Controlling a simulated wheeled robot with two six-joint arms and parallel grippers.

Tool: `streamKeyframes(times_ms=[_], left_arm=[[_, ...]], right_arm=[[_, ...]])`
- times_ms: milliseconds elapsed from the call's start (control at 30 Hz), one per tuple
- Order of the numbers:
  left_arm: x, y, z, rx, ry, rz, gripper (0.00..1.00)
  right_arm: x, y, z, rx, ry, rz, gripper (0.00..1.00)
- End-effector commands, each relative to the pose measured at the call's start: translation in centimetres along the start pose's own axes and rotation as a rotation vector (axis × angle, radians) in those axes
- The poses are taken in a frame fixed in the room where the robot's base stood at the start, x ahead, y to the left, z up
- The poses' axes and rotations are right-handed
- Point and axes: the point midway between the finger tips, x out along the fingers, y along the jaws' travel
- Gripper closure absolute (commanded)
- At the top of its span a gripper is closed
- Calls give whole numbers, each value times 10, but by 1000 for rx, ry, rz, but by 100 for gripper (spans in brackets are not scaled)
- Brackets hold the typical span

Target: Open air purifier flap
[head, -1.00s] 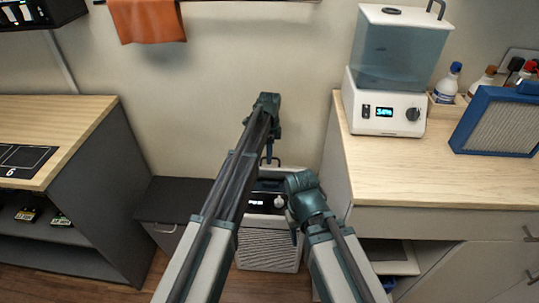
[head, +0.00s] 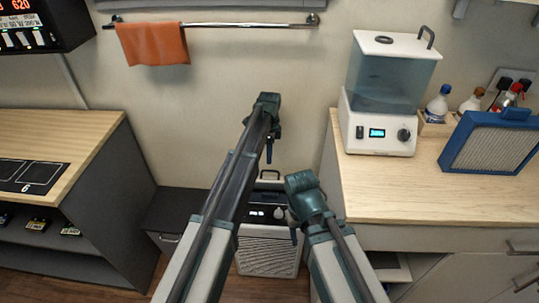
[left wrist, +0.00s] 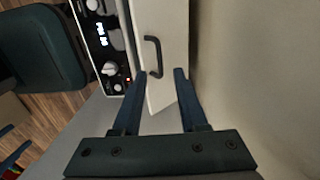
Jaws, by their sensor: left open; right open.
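The air purifier (head: 267,246) stands on the floor between the two cabinets, with a pale front grille, a lit display and a knob. In the left wrist view its top is a white panel (left wrist: 165,25) with a black bar handle (left wrist: 153,56). My left gripper (head: 268,150) is above and behind the purifier in the head view. In the left wrist view the left gripper (left wrist: 160,75) is open, with the handle just ahead of its fingertips, apart from them as far as I can tell. My right gripper (head: 294,233) is open in front of the purifier's right side, hiding part of it.
A low dark box (head: 180,212) stands left of the purifier. A wooden-topped counter (head: 400,190) at the right holds a water tank device (head: 390,90) and a blue-framed filter (head: 490,145). A grey shelf unit (head: 110,200) is at the left. The wall is close behind.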

Motion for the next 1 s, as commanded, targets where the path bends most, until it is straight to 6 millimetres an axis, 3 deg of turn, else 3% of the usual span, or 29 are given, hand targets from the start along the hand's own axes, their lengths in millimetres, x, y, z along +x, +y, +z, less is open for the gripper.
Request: streamKeyframes(times_ms=[33, 333, 767, 900, 1000], left_arm=[[-17, 0, 0, 0, 0, 0, 58], [-59, -1, 0, 0, 0, -1, 58], [-66, -1, 0, 0, 0, -1, 58], [-66, 4, 0, -8, -1, -1, 79], [-65, 22, -3, -41, -5, -1, 97]], right_arm=[[-16, 2, 1, 0, 0, 0, 50], [-58, 6, 3, 0, 0, 0, 50], [-66, 6, 4, 0, 0, 0, 50], [-66, 6, 4, 0, 0, 0, 50], [-65, 6, 4, 0, 0, 0, 50]])
